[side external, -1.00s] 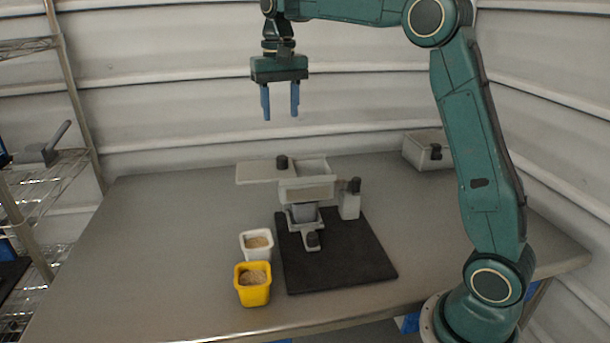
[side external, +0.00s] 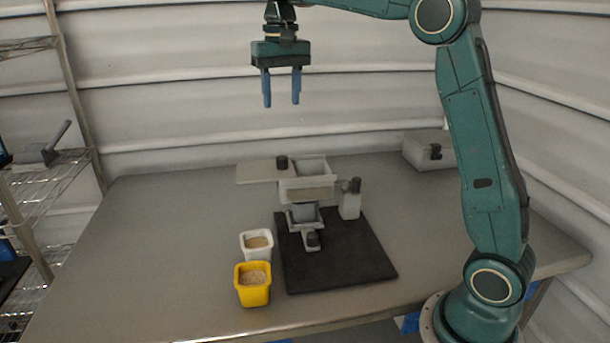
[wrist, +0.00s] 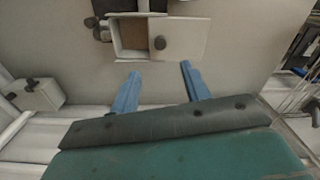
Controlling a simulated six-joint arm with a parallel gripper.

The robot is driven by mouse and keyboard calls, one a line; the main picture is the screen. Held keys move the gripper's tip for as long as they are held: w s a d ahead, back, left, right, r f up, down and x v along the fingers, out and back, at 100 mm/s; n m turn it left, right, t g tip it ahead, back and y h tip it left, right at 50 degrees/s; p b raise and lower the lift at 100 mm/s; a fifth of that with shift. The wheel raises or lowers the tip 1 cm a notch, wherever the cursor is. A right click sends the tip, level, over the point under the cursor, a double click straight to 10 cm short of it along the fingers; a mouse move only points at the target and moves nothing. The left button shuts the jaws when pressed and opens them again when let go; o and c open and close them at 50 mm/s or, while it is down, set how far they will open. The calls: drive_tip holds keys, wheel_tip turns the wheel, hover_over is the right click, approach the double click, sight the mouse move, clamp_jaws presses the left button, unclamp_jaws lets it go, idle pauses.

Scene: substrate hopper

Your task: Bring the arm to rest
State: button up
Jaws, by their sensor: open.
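My gripper (side external: 282,104) hangs high above the table, its two blue fingers pointing down, apart and empty. It is above and behind the hopper (side external: 308,190) in the side external view. The grey hopper stands on a black mat (side external: 350,262), with its pale lid (side external: 262,172) slid out to the left and its top partly open. In the wrist view the fingers (wrist: 158,85) show spread, with the hopper's open top (wrist: 132,38) and the lid with its dark knob (wrist: 185,40) beyond them. The fingers touch nothing.
A white cup (side external: 256,251) and a yellow cup (side external: 253,295), both with grainy material inside, stand left of the mat. A grey box (side external: 425,150) with a dark knob sits at the back right. A wire shelf (side external: 50,185) stands at the left. The table's left side is clear.

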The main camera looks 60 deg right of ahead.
drive_tip(key=s+a+f+n+t, duration=0.1)
drive_tip(key=s+a+f+n, duration=0.1)
drive_tip(key=s, duration=0.7)
drive_tip(key=s+a+f+n+t, duration=0.2)
drive_tip(key=s+a+f, duration=0.2)
drive_tip(key=s, duration=0.6)
drive_tip(key=s+a+f+n+t, duration=0.2)
drive_tip(key=s+a+f, duration=0.1)
drive_tip(key=s, duration=0.6)
drive_tip(key=shift+s, duration=0.15)
